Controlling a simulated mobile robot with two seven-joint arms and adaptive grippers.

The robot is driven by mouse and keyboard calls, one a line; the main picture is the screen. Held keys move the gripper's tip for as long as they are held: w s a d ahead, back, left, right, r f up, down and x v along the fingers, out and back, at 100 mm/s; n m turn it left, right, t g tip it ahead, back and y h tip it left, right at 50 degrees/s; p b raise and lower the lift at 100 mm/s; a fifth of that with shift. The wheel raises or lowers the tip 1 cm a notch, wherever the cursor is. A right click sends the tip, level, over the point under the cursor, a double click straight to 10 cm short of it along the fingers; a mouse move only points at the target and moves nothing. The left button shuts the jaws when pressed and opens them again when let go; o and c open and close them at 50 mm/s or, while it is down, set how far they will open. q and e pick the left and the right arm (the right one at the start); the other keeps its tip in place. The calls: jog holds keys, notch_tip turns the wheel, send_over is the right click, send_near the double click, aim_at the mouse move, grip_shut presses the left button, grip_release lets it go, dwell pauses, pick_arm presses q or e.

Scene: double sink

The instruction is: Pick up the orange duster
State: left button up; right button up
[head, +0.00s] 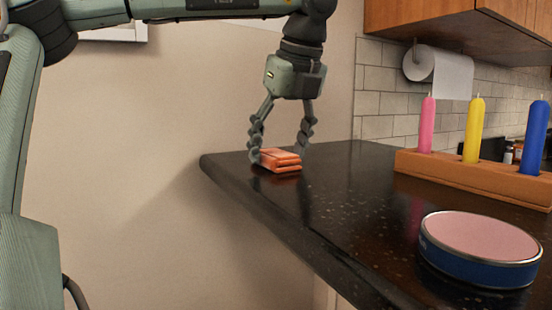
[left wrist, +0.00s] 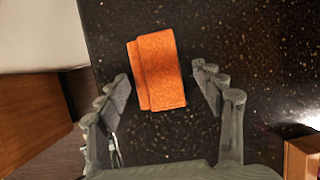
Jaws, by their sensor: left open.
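The orange duster (head: 280,160) is a folded orange cloth lying on the dark speckled counter near its left end. My left gripper (head: 279,150) points down over it, with its fingers spread on either side of the cloth. In the left wrist view the duster (left wrist: 157,70) lies between and slightly beyond the open fingers of the left gripper (left wrist: 162,82), with gaps on both sides. Nothing is held. My right gripper is not in view.
A wooden holder (head: 470,178) with pink, yellow and blue candles stands at the right. A round blue tin (head: 480,248) with a pink top sits in front of it. The counter's (head: 345,190) left edge is close to the duster. A paper towel roll (head: 440,72) hangs above.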

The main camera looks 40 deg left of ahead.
aim_at(280, 154)
pick_arm(q)
jog(key=c, duration=1)
notch_tip(280, 154, up, 10)
